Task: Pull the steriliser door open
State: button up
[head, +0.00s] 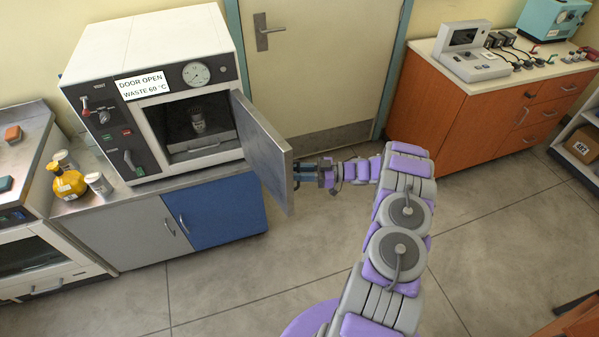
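The steriliser (150,55) is a white box with a dark front panel, standing on a low cabinet at the left. A label on the front reads "DOOR OPEN WASTE 60 °C". My gripper (304,173) is at the outer edge of the door, on its right side. The fingers are small and partly hidden at the door, so I cannot tell whether they grip it.
The cabinet (225,213) has grey and blue doors. A yellow bottle (68,183) and small white cups stand left of the steriliser. An orange cabinet (430,110) stands at the right. The floor (240,285) between is clear.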

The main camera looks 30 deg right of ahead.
jog(key=p+v, duration=0.1)
jog(key=v, duration=1.5)
jog(key=shift+d, duration=0.4)
jog(key=shift+s+f, duration=0.15)
